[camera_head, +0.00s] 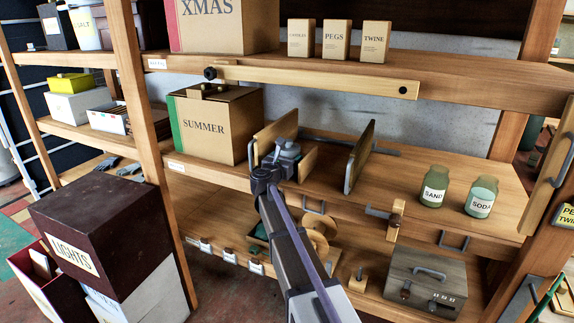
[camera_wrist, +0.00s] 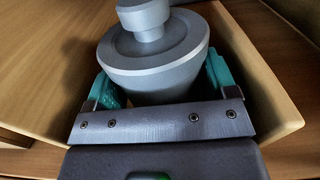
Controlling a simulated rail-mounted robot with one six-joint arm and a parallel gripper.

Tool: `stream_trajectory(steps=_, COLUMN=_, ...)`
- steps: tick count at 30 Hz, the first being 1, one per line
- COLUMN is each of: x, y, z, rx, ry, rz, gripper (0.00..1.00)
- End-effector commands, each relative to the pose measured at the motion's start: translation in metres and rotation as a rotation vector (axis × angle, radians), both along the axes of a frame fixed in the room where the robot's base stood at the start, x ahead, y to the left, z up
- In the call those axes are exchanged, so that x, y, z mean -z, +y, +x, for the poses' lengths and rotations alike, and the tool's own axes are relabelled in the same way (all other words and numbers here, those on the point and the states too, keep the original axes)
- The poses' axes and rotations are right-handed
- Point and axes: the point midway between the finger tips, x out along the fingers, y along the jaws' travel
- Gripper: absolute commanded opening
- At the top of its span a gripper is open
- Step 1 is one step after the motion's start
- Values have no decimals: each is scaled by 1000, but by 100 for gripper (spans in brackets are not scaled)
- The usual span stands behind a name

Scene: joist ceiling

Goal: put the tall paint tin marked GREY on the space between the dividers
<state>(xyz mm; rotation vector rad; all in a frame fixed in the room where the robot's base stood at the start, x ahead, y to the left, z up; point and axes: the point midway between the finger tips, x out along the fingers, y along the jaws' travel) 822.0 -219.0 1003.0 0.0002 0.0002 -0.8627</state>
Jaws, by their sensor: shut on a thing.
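My gripper (camera_head: 270,172) is at the middle shelf, shut on a round grey lidded tin (camera_head: 288,153). In the wrist view the tin (camera_wrist: 153,55) has a stepped top with a knob and sits between the teal finger pads. No GREY label shows on it from these angles. A tall wooden divider (camera_head: 272,133) stands just left of and behind it, and a low wooden piece (camera_head: 308,163) is close on its right. Another tall divider (camera_head: 360,155) stands farther right, with bare shelf between. Whether the tin touches the shelf is hidden.
Left of the dividers is the SUMMER box (camera_head: 212,128). To the right are a SAND jar (camera_head: 434,187) and a SODA jar (camera_head: 481,196). A wooden bar (camera_head: 315,82) runs across above. A grey case (camera_head: 425,280) lies below.

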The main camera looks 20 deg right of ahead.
Motion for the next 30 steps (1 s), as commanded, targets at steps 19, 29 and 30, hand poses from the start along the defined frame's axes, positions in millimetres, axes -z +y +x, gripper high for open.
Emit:
stream_trajectory(steps=19, x=-1, y=0, z=0, rx=0, ry=0, rz=0, gripper=100)
stream_trajectory(steps=29, x=-1, y=51, z=-46, rx=-2, ry=0, rz=0, gripper=100)
stream_trajectory(steps=30, x=-1, y=60, z=-53, rx=-3, ry=0, rz=0, gripper=100)
